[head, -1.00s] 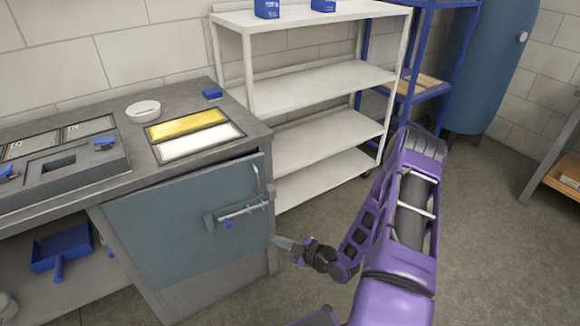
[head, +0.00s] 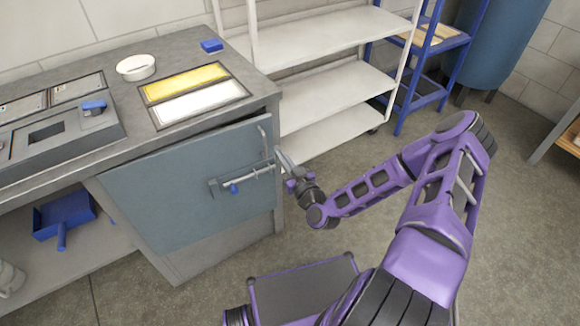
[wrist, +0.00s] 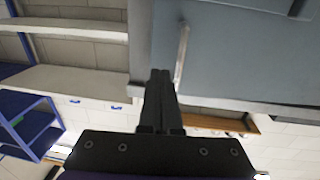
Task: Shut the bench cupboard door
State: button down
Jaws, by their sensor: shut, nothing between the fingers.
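The cupboard door (head: 180,195) is a blue-grey panel under the bench top in the head view. It has an upright bar handle (head: 263,145) near its right edge and a bolt (head: 245,177) with a blue knob. A dark wedge shows between its top edge and the bench top; I cannot tell exactly how far it stands open. My gripper (head: 279,152) is shut and empty at the door's right edge, beside the handle. In the wrist view the shut fingers (wrist: 160,76) lie close to the handle (wrist: 182,52) and the door (wrist: 235,50); contact is unclear.
The bench top (head: 140,150) holds a white dish (head: 136,67), yellow and white trays (head: 186,83) and a blue block (head: 212,46). White shelves (head: 325,95) stand right of the cupboard. A blue dustpan (head: 62,218) lies under the bench. Open floor is in front and to the right.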

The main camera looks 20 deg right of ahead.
aim_at(269, 137)
jog(key=x, duration=0.6)
jog(key=shift+w, duration=0.15)
jog(key=shift+w, duration=0.15)
